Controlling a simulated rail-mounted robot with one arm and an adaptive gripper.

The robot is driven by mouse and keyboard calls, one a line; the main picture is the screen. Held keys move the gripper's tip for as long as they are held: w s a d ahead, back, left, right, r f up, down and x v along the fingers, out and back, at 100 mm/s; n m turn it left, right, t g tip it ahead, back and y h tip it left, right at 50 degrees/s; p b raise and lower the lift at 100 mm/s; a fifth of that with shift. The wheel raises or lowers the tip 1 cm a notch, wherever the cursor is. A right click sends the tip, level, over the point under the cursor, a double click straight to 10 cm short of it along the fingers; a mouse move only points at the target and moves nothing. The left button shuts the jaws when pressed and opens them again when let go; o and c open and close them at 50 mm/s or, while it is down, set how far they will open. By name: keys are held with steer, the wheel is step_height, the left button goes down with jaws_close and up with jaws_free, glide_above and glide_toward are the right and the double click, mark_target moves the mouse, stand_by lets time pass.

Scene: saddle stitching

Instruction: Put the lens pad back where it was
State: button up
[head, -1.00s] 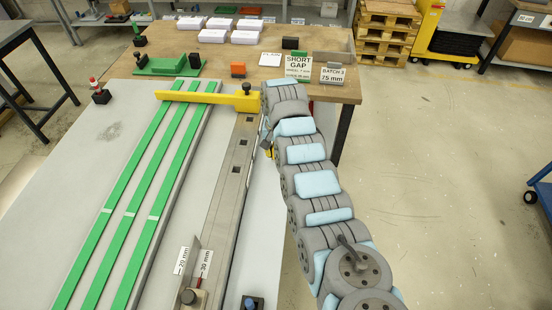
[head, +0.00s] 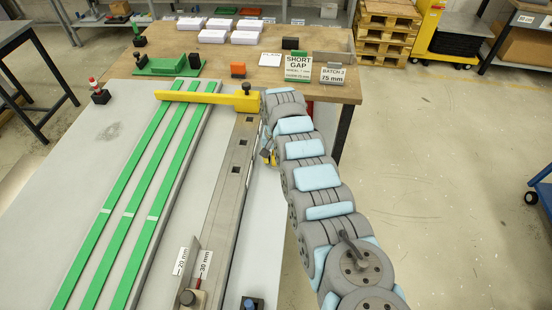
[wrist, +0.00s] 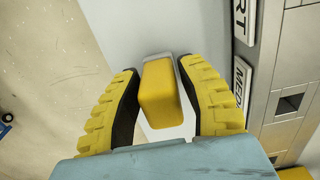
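My gripper (wrist: 160,75) is at the right edge of the grey table, beside the metal rail. In the wrist view a yellow block with a grey edge (wrist: 161,97) sits between the fingers; it may be the lens pad, but I cannot tell for sure. A narrow pale gap shows between the block and the left finger. The right finger is close beside the grey edge, and contact there is unclear. The fingers look open around the block. In the head view my gripper (head: 269,157) is small and partly hidden by my arm, with yellow parts visible.
The metal rail (head: 232,180) runs lengthwise, with a yellow bar (head: 205,98) across its far end. Labels (wrist: 244,20) line it in the wrist view. Green strips (head: 126,200) lie left. A wooden bench (head: 340,90) with signs stands behind. Open floor (head: 450,180) lies right.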

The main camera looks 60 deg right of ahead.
steer(key=shift+o, duration=0.3)
steer(key=shift+d+r, duration=0.1)
steer(key=shift+r, duration=0.7)
step_height(320, 180, up, 11)
steer(key=shift+f+p, duration=0.15)
steer(key=shift+p, duration=0.3)
